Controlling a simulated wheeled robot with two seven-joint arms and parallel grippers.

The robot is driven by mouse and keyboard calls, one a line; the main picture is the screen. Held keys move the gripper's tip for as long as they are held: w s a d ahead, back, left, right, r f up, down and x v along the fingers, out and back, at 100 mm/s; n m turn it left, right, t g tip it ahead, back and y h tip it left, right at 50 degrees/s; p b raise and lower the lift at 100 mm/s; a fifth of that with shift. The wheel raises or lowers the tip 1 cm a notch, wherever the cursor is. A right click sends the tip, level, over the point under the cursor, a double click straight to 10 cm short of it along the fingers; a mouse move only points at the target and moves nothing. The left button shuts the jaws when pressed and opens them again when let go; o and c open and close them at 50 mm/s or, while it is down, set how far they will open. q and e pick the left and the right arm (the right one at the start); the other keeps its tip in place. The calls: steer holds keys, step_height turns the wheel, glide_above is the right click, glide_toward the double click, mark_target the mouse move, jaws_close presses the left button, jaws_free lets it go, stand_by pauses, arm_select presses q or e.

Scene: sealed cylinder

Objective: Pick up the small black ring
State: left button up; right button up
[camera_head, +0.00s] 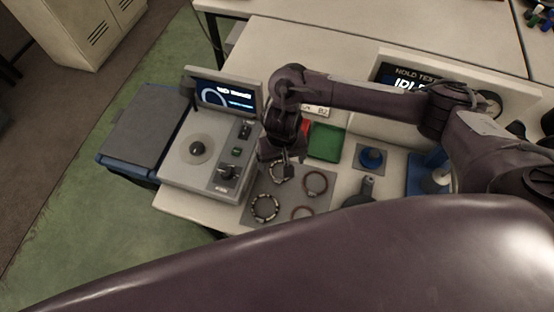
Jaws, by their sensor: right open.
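Several rings lie on a grey mat (287,197) on the bench. One dark segmented ring (265,207) is at the mat's front left. Another ring (281,179) lies at the back left, partly covered by my right gripper. A reddish-brown ring (315,184) is at the right, and a similar ring (302,212) is cut off by my arm in the foreground. I cannot tell for sure which is the small black ring. My right gripper (284,169) is open, pointing down over the back left ring; I cannot tell its height. My left gripper is out of view.
A grey machine with a screen (227,93) and knobs stands left of the mat. Behind are a green tray (326,142) and a display panel (401,76). A blue round part (371,158), a dark handled tool (367,190) and a blue stand (416,174) are right.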

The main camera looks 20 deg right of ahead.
mark_target(281, 173)
steer(key=shift+s+f, duration=0.25)
steer(key=shift+f, duration=0.45)
steer(key=f+b, duration=0.1)
steer(key=f, duration=0.1)
steer(key=w+f, duration=0.1)
steer(key=f, duration=0.1)
steer(key=shift+d+f+b, duration=0.15)
steer(key=shift+f+b, duration=0.15)
steer(key=shift+b, duration=0.1)
steer(key=shift+s, duration=0.1)
steer(key=shift+c, duration=0.6)
steer(key=c, duration=0.9)
